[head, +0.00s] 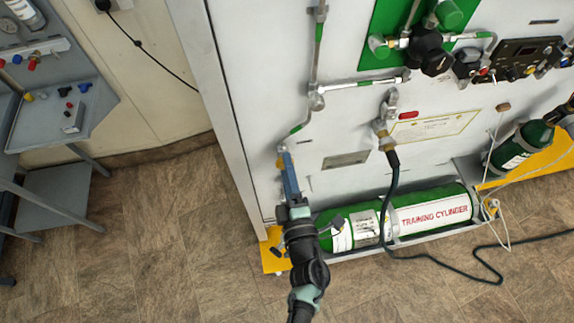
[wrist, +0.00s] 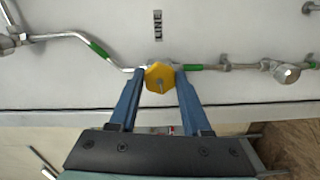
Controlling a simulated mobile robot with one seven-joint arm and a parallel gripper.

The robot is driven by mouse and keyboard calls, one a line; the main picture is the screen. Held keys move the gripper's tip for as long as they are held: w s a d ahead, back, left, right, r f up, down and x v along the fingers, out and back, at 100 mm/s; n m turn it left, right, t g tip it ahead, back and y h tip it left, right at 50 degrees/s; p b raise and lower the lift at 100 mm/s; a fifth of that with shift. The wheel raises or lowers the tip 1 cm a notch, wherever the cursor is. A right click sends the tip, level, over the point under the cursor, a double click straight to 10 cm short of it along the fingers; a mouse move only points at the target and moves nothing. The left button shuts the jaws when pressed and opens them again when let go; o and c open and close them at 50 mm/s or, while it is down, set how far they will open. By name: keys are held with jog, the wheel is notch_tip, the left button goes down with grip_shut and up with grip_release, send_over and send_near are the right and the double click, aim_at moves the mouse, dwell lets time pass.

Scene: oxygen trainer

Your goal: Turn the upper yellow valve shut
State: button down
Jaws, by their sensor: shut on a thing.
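The yellow valve (wrist: 159,76) is a faceted knob with a small metal stem at its middle, set in a thin pipe on the pale panel. My gripper (wrist: 160,73) has one blue finger on each side of the knob and is shut on it. In the head view my gripper (head: 287,154) reaches up to the panel's left part, where the fingers hide most of the valve. Only one yellow valve shows clearly, so I cannot tell its place relative to another.
Pipes with green bands (wrist: 98,50) run to both sides of the valve. A green training cylinder (head: 430,210) lies low on the panel's base. A dark hose (head: 393,200) hangs and trails onto the floor. A grey bench (head: 60,115) stands at left; open floor lies between.

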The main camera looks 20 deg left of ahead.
jog(key=m+p, duration=0.4)
jog(key=m, duration=1.5)
jog(key=shift+a+f, duration=0.1)
jog(key=shift+m, duration=0.3)
jog(key=shift+c, duration=1.8)
grip_release()
jog(key=shift+s, duration=0.15)
